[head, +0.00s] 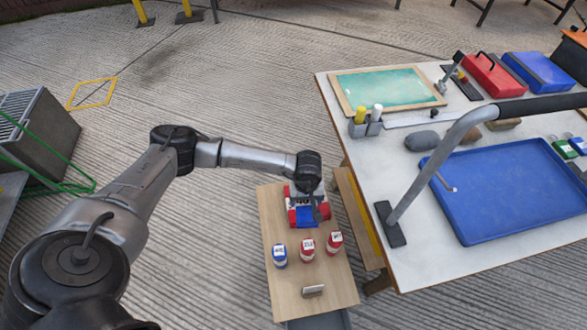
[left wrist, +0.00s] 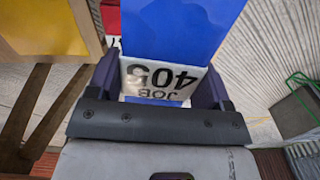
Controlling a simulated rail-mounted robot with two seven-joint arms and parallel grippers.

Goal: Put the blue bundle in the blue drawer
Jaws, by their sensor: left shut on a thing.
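My left gripper (head: 308,200) is over the far end of a small wooden board, shut on a blue bundle. In the left wrist view the blue bundle (left wrist: 180,35) is between the fingers, with a white label reading JOB 405 upside down. In the head view its blue side (head: 306,217) shows below the wrist, with red things close on both sides. A blue box (head: 540,72) at the back right of the big table may be the blue drawer; no drawer opening can be made out. My right gripper is out of view.
The wooden board (head: 325,273) also carries one blue labelled bundle (head: 280,253) and two red ones (head: 307,249) (head: 334,243). The big table holds a blue tray (head: 515,190), a bent metal bar (head: 440,160), a red box (head: 493,75) and a green mat (head: 390,87).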

